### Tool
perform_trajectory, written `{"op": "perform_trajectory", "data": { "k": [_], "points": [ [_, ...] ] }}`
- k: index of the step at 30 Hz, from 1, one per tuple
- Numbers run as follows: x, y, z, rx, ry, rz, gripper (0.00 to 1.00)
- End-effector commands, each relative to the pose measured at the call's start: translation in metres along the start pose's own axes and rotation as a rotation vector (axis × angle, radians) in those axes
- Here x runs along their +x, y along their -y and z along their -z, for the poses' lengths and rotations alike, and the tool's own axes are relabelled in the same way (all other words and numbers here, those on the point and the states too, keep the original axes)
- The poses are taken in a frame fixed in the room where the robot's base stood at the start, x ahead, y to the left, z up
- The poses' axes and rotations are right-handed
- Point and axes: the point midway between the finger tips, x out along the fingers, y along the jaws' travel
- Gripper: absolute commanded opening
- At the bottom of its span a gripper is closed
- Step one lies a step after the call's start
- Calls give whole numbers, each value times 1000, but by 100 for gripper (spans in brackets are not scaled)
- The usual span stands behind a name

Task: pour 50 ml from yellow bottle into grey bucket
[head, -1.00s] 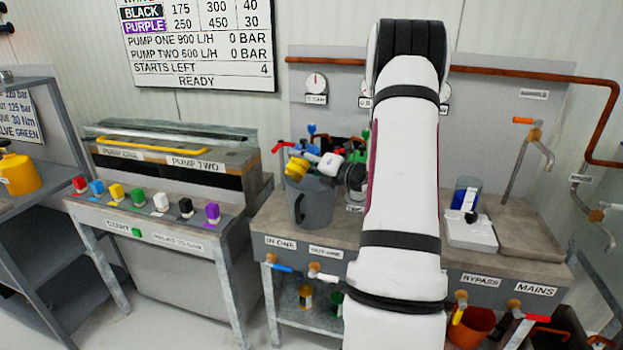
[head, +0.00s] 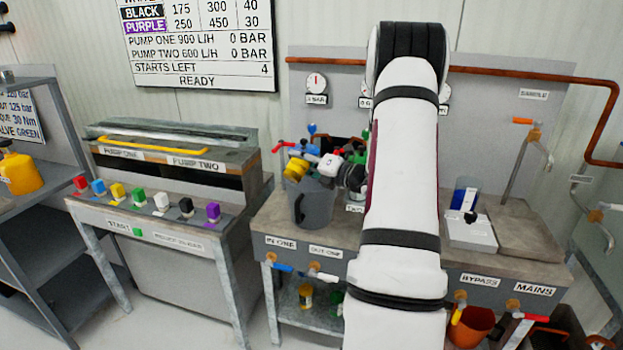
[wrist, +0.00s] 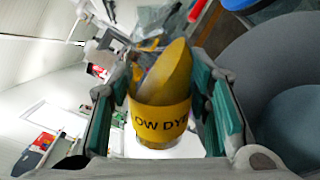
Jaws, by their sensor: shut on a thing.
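The yellow bottle (head: 295,170) is tilted over the top of the grey bucket (head: 315,207), near its left rim. My gripper (head: 318,163) is shut on the bottle. In the wrist view the bottle (wrist: 162,92) sits between the green pads of my gripper (wrist: 164,80), and its label shows "OW DY". The bucket's grey curved wall (wrist: 262,62) fills the right of that view. I cannot see a stream of liquid or the level in the bucket.
The bucket stands on the grey bench, with a pipe panel behind it. A white scale-like box (head: 470,231) and a blue container (head: 466,190) are to the right. A button console (head: 145,210) is to the left. My arm hides the bench's middle.

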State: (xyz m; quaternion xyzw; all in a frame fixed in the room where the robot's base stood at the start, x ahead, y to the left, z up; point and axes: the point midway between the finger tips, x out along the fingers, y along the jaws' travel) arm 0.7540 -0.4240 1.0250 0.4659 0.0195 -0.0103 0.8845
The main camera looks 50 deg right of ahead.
Motion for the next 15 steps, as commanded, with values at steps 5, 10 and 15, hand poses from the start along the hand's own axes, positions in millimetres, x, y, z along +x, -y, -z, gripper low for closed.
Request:
{"op": "perform_trajectory", "data": {
  "k": [5,10,15],
  "points": [
    [0,0,0,10,0,-1,10],
    [0,0,0,20,-1,-1,10],
    [0,0,1,31,-1,-1,10]
  ]
}}
